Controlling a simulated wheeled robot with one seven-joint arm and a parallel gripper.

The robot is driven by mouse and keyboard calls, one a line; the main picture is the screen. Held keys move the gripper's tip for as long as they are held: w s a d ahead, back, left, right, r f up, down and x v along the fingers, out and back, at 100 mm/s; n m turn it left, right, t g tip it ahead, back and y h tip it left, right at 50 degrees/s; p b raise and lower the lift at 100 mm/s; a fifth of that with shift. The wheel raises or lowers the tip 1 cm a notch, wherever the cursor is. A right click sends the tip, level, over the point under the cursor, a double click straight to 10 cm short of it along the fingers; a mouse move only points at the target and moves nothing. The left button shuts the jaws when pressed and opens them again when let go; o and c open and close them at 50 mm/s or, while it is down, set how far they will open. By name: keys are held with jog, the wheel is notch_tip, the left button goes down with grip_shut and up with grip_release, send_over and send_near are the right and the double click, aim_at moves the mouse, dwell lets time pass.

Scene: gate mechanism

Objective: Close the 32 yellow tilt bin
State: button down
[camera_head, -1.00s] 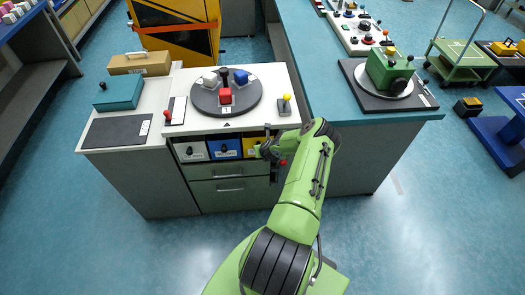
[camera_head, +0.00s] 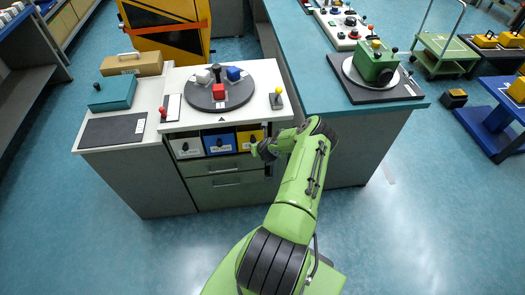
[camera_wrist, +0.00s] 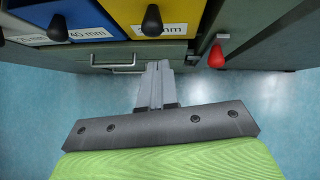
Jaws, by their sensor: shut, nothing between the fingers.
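The yellow tilt bin (camera_head: 249,138) is at the right end of a row of bins under the white worktop. In the wrist view its yellow front (camera_wrist: 176,14) carries a black knob and a white label, partly hidden by the knob; "mm" is readable. Its lower edge looks roughly level with the blue bin's; I cannot tell how far it is tilted. My gripper (camera_head: 257,151) is shut and empty, just in front of and below the yellow bin. In the wrist view its fingertips (camera_wrist: 160,64) show below the bin's knob, seemingly apart from it.
A blue bin (camera_head: 218,143) and a white bin (camera_head: 186,148) stand to the left. A drawer with a metal handle (camera_wrist: 118,66) is below. A red knob (camera_wrist: 217,55) hangs at the right. The turntable (camera_head: 219,94) is above. The floor in front is clear.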

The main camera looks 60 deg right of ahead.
jog(key=w+d+r+p+v, duration=0.1)
jog(key=v, duration=0.9)
jog(key=w+a+r+n+y, duration=0.2)
jog(key=w+a+r+n, duration=0.5)
jog(key=r+n, duration=0.35)
jog(key=w+a+r+n+g+b, duration=0.1)
jog(key=a+r+n, duration=1.2)
jog(key=a, duration=0.1)
jog(key=s+a+r+n+y, duration=0.1)
jog(key=s+a+r+n, duration=0.6)
jog(key=a+r+n, duration=0.4)
jog(key=s+a+n+y, duration=0.1)
jog(key=s+a+n, duration=0.3)
jog(key=s, duration=0.2)
jog(key=s+a+r+n+y+b, duration=0.1)
jog(key=s+a+n, duration=0.3)
jog(key=s, duration=0.3)
jog(key=shift+s+a+n, duration=0.2)
jog(key=shift+a+n, duration=0.1)
jog(key=shift+n, duration=0.25)
